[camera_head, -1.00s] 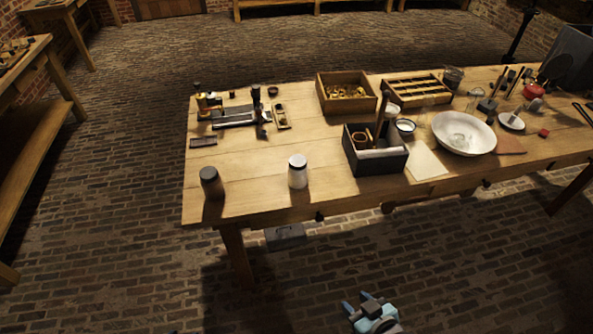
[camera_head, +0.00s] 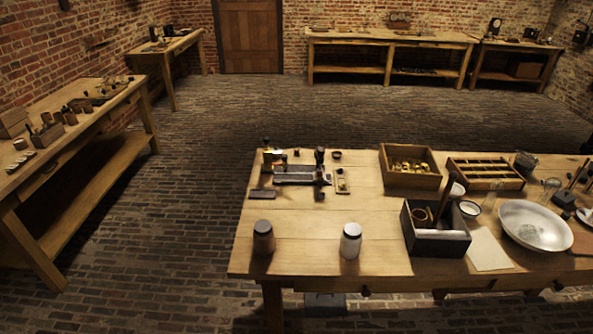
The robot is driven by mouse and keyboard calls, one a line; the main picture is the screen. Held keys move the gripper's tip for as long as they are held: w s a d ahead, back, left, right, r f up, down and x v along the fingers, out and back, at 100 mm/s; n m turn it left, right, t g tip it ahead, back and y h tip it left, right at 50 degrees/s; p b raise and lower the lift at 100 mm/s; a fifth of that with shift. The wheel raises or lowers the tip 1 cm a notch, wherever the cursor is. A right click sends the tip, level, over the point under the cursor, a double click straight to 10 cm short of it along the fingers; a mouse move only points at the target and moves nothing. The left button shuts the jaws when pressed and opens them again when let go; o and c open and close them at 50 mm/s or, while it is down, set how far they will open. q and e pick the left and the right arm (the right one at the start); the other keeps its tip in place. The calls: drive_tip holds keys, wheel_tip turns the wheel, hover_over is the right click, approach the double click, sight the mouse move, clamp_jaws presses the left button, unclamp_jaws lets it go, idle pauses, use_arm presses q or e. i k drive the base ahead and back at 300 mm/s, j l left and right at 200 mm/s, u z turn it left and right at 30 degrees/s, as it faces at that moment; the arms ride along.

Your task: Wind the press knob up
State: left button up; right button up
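A small metal device with a flat grey bed (camera_head: 298,174) lies at the far left of the main table; it may be the press. A dark upright post with a rounded top (camera_head: 319,157) stands at its right end. Neither of my grippers is in view.
On the main table (camera_head: 300,222) stand a brown jar (camera_head: 264,238), a white jar (camera_head: 350,241), a black tote (camera_head: 433,239), a wooden box (camera_head: 409,179) and a white bowl (camera_head: 536,226). A side bench (camera_head: 75,140) is at left. Brick floor (camera_head: 190,190) lies open between.

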sight(321, 151)
drive_tip(key=i+u, duration=0.5)
drive_tip(key=i+l+u, duration=0.15)
drive_tip(key=i+u, duration=0.3)
drive_tip(key=k, duration=0.05)
